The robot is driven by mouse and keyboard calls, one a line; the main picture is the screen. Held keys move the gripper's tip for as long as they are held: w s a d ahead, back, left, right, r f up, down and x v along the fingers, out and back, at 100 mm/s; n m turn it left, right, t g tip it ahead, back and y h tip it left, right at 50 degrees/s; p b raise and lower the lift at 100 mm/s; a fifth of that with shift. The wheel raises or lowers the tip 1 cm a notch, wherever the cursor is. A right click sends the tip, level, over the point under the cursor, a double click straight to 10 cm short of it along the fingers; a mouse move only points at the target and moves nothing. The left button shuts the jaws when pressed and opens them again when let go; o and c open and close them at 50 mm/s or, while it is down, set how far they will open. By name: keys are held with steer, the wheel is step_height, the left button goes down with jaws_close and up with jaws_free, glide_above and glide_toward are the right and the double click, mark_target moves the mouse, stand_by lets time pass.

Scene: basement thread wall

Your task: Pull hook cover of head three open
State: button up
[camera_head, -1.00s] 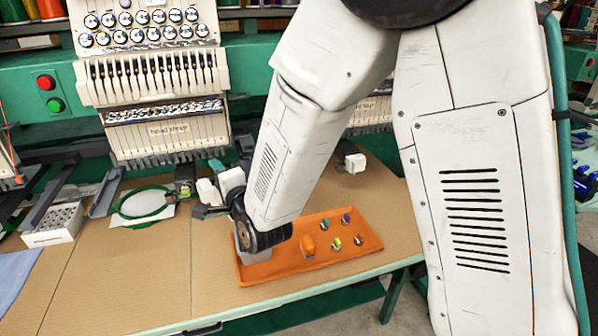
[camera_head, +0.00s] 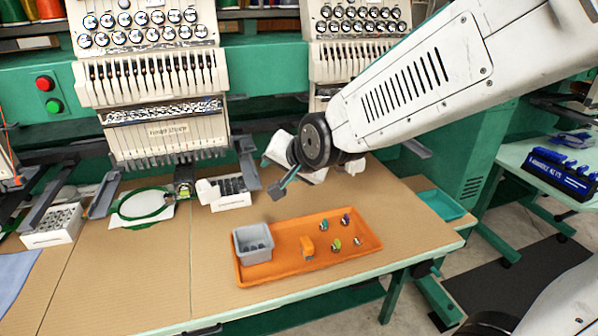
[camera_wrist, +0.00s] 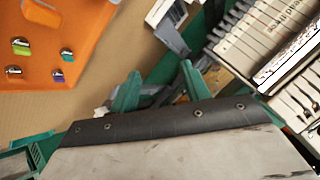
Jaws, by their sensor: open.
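Head three (camera_head: 160,100) is the cream embroidery head at the left of the head view, with a row of needles under its label. Its grey lower arm (camera_head: 184,172) ends beside a green hoop (camera_head: 145,204). A small metal and yellow-green part shows at that end; I cannot tell if its hook cover is open or shut. My gripper (camera_head: 283,184) is to the right of it, above the table behind the orange tray. In the wrist view my gripper (camera_wrist: 160,80) shows two green fingers apart, with nothing held between them. Head three's labelled panel (camera_wrist: 285,30) is upper right there.
An orange tray (camera_head: 285,272) holds a grey bin (camera_head: 252,258), an orange block (camera_head: 307,247) and several small bobbins. A white slotted box (camera_head: 230,199) stands between the hoop and my gripper. Bare table (camera_head: 215,290) lies in front of the hoop.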

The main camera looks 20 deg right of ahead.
steer(key=shift+n+g+h, duration=0.3)
steer(key=shift+n+g, duration=0.4)
steer(key=shift+g, duration=0.1)
steer(key=shift+s+d+r, duration=0.2)
steer(key=shift+s+d, duration=0.45)
steer(key=shift+s, duration=0.3)
steer(key=shift+s+d+r, duration=0.15)
steer(key=shift+s+d, duration=0.5)
steer(key=shift+s, duration=0.3)
